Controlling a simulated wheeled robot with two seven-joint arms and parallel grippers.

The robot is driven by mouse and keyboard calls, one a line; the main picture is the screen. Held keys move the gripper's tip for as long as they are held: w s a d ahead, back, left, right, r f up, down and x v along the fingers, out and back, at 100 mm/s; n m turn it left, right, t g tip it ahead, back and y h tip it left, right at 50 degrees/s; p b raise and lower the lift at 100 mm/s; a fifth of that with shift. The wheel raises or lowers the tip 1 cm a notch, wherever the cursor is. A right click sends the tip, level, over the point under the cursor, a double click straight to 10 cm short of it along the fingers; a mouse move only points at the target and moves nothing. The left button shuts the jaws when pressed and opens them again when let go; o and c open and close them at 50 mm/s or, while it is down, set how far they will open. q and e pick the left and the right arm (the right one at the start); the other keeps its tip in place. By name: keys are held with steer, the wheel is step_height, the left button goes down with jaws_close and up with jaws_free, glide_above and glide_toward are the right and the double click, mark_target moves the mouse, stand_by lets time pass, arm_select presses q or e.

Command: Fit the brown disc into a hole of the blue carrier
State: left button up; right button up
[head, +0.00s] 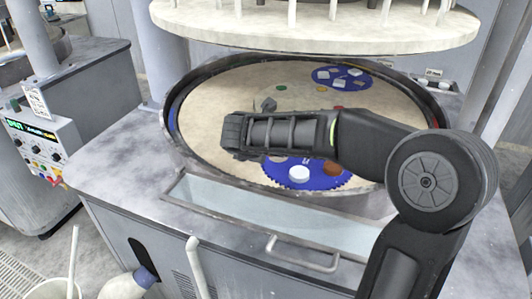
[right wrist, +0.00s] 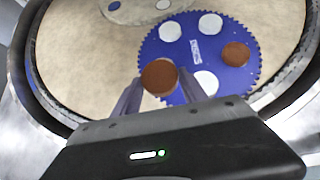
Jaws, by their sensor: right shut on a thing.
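The blue carrier (right wrist: 222,78) is a toothed disc lying on the beige pad; it also shows in the head view (head: 335,183), partly hidden by my right arm. It has several white round places and one brown round piece (right wrist: 235,54). My right gripper (right wrist: 160,78) is shut on a brown disc (right wrist: 158,75). In the right wrist view that disc overlaps the carrier's left edge and appears above it; its exact height cannot be told. In the head view my right gripper body (head: 275,133) hides the fingers and the held disc. My left gripper is not in view.
A dark raised rim (head: 175,95) surrounds the beige pad (head: 215,95). A second blue carrier (head: 325,73) with white pieces lies at the back. A round upper plate (head: 330,30) hangs over the back. Small coloured pieces lie on the pad. A trough (head: 240,208) and handle run along the front.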

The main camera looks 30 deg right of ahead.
steer(key=w+d, duration=0.2)
steer(key=d, duration=0.1)
steer(key=shift+w+p, duration=0.15)
steer(key=shift+p, duration=0.25)
steer(key=b, duration=0.3)
glide_above(276, 162)
step_height(276, 162, down, 5)
steer(key=shift+d+r, duration=0.1)
steer(key=shift+f+b, duration=0.9)
steer(key=shift+b, duration=0.05)
steer(key=shift+f, duration=0.25)
steer(key=o, duration=1.4)
steer(key=shift+o, duration=0.2)
steer(key=shift+f, duration=0.1)
steer(key=b+v, duration=0.1)
steer(key=v, duration=0.7)
steer(key=shift+w, duration=0.1)
